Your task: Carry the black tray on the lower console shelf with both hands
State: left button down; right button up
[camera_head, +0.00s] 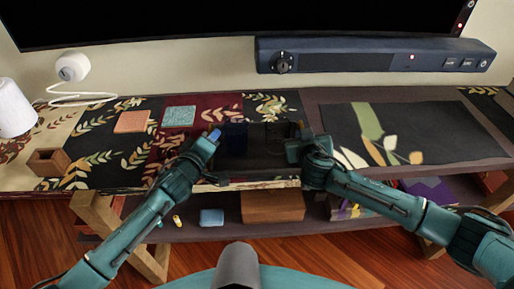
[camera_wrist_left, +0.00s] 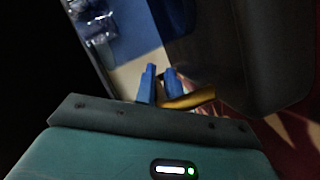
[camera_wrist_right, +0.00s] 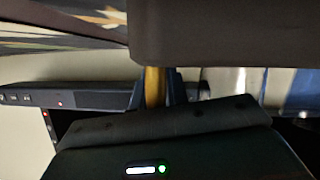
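The black tray (camera_head: 262,165) is level between my two grippers, at the front edge of the console top. A dark blue cup (camera_head: 235,137) and clear glassware (camera_head: 282,131) stand on it. My left gripper (camera_head: 214,137) is at its left end; in the left wrist view, its blue fingers (camera_wrist_left: 160,86) are close together at a yellow handle (camera_wrist_left: 192,100) beside the dark tray wall. My right gripper (camera_head: 298,146) is at the right end; in the right wrist view, its fingers are shut around the other yellow handle (camera_wrist_right: 155,87). The tray's underside is hidden.
A coral square (camera_head: 132,122), teal square (camera_head: 179,116) and wooden box (camera_head: 47,162) lie left on the console top. A dark leaf-patterned mat (camera_head: 405,133) lies right. A soundbar (camera_head: 375,58) hangs behind. A brown box (camera_head: 273,206) and blue item (camera_head: 212,217) sit on the lower shelf.

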grip_shut()
pick_arm(q)
jog(key=shift+r, duration=0.25)
pick_arm(e)
jog(key=shift+r, duration=0.2)
